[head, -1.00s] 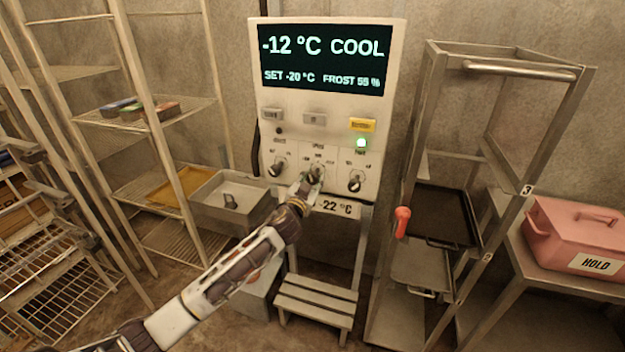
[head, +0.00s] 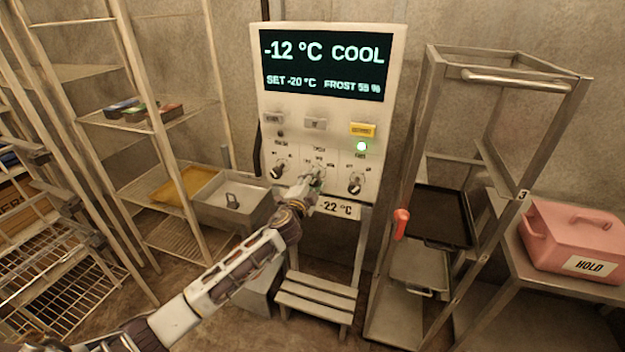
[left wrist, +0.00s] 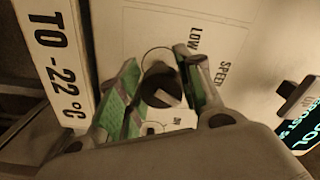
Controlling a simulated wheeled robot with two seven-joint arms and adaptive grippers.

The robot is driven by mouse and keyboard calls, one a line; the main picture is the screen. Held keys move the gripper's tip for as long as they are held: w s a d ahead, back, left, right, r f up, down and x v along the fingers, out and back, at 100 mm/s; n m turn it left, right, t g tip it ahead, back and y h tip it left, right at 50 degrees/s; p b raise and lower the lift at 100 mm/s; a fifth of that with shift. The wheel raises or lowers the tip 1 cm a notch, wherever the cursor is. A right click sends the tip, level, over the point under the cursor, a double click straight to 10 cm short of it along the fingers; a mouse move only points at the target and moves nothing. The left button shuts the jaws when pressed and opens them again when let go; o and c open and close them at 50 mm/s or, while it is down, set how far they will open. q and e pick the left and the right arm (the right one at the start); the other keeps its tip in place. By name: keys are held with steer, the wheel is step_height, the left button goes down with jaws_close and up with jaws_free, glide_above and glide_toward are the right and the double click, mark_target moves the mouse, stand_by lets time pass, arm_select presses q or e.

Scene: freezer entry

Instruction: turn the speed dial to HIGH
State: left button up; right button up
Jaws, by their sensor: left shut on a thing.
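The control panel (head: 325,110) stands against the back wall, with a lit screen (head: 325,66) reading -12 °C COOL, SET -20 °C and FROST 55 %. Three dark dials sit in a row low on it. The middle one is the speed dial, which shows in the left wrist view (left wrist: 160,85) beside the printed words SPEED and LOW. My left gripper (head: 313,182) is at this dial, its two green-lined fingers on either side of the knob, shut on it. The fingers partly hide the knob and its other markings. My right gripper is not in view.
A left dial (head: 277,171) and a right dial (head: 355,184) flank the middle one closely. A green lamp (head: 361,146) glows under a yellow button (head: 362,130). A metal cart (head: 420,150) stands right, a wire shelf (head: 150,120) left, and a step stool (head: 315,297) below.

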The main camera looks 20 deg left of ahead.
arm_select(q)
steer(key=m+p, duration=0.1)
steer(key=m, duration=0.2)
steer(key=shift+r+m, duration=0.1)
steer(key=shift+m, duration=0.3)
steer(key=shift+m+p, duration=0.3)
steer(key=shift+m, duration=0.1)
steer(key=o, duration=1)
steer(key=shift+o, duration=0.2)
